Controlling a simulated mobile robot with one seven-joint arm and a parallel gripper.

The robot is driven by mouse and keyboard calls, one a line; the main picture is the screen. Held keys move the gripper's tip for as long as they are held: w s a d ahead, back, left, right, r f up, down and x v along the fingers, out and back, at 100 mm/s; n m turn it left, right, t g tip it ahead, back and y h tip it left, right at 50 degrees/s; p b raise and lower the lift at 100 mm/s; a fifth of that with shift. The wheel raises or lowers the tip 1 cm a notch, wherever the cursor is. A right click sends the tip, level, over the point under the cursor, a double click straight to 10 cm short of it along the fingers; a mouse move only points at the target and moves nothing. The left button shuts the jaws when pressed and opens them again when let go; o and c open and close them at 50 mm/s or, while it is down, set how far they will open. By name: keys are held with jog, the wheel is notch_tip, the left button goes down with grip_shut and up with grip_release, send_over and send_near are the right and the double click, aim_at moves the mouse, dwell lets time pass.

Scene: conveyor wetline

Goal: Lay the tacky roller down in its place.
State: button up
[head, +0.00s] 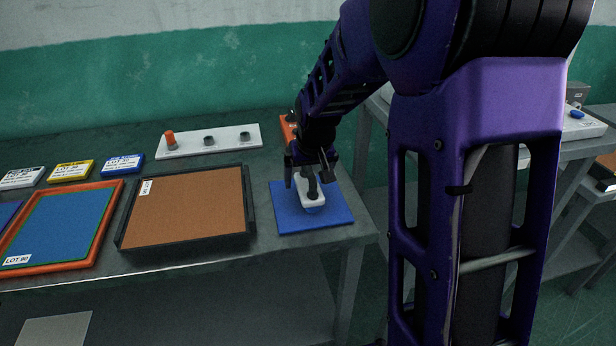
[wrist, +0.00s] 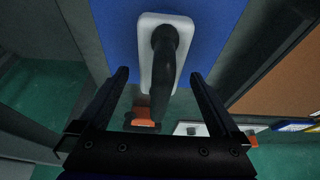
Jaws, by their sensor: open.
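A white tool with a dark handle (head: 314,204), which I take to be the tacky roller, is over the blue mat (head: 338,213) at the table's right end. A bit of lighter blue shows at its near end. My gripper (head: 309,180) is just above it. In the wrist view, the tool's white body (wrist: 147,55) lies in front of the blue mat (wrist: 213,30), and its dark handle runs between the two open fingers of my gripper (wrist: 159,76). The fingers stand apart from the handle on both sides. Whether the tool rests fully on the mat is hard to tell.
Left of the mat is a black-rimmed tray (head: 251,233) with a brown surface, then an orange frame (head: 112,210). A white strip (head: 226,138) with an orange peg and dark knobs lies behind. An orange object (head: 288,128) is partly behind my arm.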

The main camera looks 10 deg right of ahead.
jog(key=p+v, duration=1)
jog(key=v, duration=0.7)
jog(key=shift+r+p, duration=0.15)
jog(key=shift+p, duration=0.25)
